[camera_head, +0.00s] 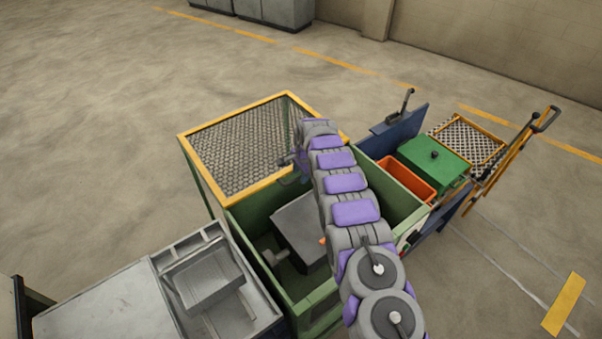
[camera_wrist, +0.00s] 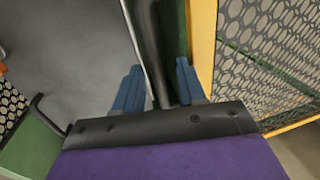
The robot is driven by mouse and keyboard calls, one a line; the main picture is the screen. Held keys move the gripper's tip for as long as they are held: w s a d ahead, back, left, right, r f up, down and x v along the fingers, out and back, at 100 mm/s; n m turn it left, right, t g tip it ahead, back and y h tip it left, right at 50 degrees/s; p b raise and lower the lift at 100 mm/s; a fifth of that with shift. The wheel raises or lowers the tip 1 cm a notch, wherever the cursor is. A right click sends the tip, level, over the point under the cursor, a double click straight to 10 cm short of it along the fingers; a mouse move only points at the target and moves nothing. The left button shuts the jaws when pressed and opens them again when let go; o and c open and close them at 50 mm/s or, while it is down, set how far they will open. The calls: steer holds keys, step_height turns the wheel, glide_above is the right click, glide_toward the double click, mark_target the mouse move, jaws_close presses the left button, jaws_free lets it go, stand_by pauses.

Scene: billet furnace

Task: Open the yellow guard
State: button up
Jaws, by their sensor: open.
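The yellow guard (camera_head: 262,103) is a yellow frame filled with grey mesh, at the far end of a green open-topped housing (camera_head: 245,240) in the head view. In the wrist view its yellow frame (camera_wrist: 202,40) and mesh run along the right side.
A grey block (camera_head: 305,225) sits inside the housing. A grey metal table (camera_head: 95,305) adjoins it at left. To the right are an orange bin (camera_head: 405,178), a green lidded box (camera_head: 433,160) and another yellow-framed mesh panel (camera_head: 468,140). The floor beyond the guard is clear.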

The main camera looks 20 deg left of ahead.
step_height(320, 180, up, 17)
steer(key=s+d, duration=0.2)
steer(key=shift+d+p, duration=0.35)
steer(key=shift+p, duration=0.05)
stand_by(0.3)
steer(key=s+d+r+n+g+h+b, duration=0.1)
steer(key=s+d+r+n+b, duration=0.1)
steer(key=s+d+r, duration=0.6)
steer(key=s+d+r+n+b, duration=0.15)
steer(key=s+d+r, duration=0.25)
steer(key=s+d, duration=0.75)
steer(key=s+d+f+n+b, duration=0.1)
steer(key=s+d, duration=0.3)
steer(key=s, duration=0.6)
steer(key=s+d+f+n+g, duration=0.1)
steer(key=s+d, duration=0.3)
steer(key=s, duration=0.7)
steer(key=s+d+f+n+g+b, duration=0.1)
steer(key=s+d, duration=0.3)
steer(key=s, duration=0.7)
steer(key=shift+s+d+f+n+h+b, duration=0.2)
steer(key=shift+d+f+n+h+b, duration=0.15)
steer(key=shift+f+n, duration=0.3)
steer(key=shift+a+f, duration=0.15)
